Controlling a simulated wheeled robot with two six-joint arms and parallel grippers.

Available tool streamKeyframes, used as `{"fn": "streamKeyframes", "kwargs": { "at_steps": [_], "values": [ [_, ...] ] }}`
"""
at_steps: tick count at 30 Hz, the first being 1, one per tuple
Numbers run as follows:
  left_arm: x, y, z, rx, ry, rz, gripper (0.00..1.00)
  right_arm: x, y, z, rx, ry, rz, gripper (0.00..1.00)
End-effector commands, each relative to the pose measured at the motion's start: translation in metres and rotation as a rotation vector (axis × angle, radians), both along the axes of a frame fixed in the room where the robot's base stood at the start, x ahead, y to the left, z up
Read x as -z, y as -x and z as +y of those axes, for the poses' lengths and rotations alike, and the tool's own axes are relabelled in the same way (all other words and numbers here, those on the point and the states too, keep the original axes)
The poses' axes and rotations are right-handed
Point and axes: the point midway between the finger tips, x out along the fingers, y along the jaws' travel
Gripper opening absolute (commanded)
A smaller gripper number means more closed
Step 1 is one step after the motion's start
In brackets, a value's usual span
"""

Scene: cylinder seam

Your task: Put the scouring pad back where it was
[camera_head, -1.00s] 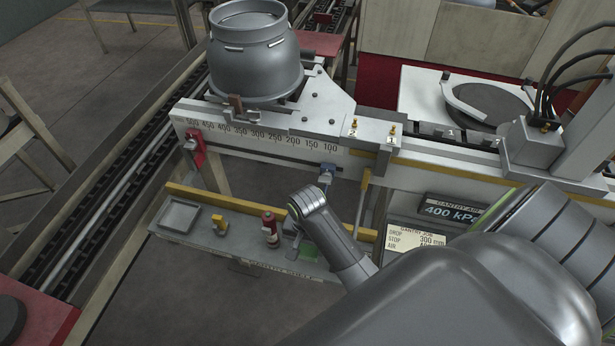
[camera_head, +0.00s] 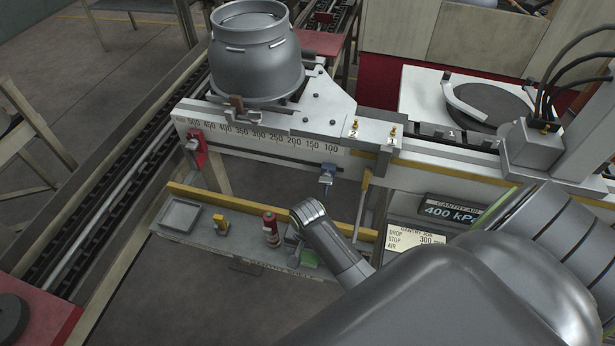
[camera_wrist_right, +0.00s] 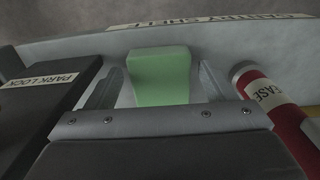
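The scouring pad (camera_wrist_right: 160,75) is a light green block. In the right wrist view it lies between the two fingers of my right gripper (camera_wrist_right: 163,84), with a narrow gap showing on each side, so the fingers look open around it. Whether the pad rests flat on the shelf is hard to tell. My left gripper is not in view.
A red grease can (camera_head: 270,230) stands close beside my right gripper; it also shows in the wrist view (camera_wrist_right: 270,105). A dark box labelled PARK LOCK (camera_wrist_right: 45,95) is on the other side.

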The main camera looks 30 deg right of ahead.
Motion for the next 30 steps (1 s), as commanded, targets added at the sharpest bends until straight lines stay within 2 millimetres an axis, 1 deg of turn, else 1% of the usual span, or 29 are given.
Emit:
{"fn": "streamKeyframes", "kwargs": {
  "at_steps": [8,14,17,30],
  "values": [
    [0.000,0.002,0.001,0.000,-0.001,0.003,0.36,0.000,0.000,0.000,0.000,0.000,0.000,0.80],
    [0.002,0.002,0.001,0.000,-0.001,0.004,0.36,-0.009,-0.001,0.000,0.000,0.000,-0.003,0.80],
    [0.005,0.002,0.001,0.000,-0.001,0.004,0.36,-0.020,-0.001,0.000,0.000,0.000,-0.003,0.80],
    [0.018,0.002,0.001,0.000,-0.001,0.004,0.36,-0.096,-0.001,0.000,-0.001,0.001,-0.005,0.80]
  ]
}}
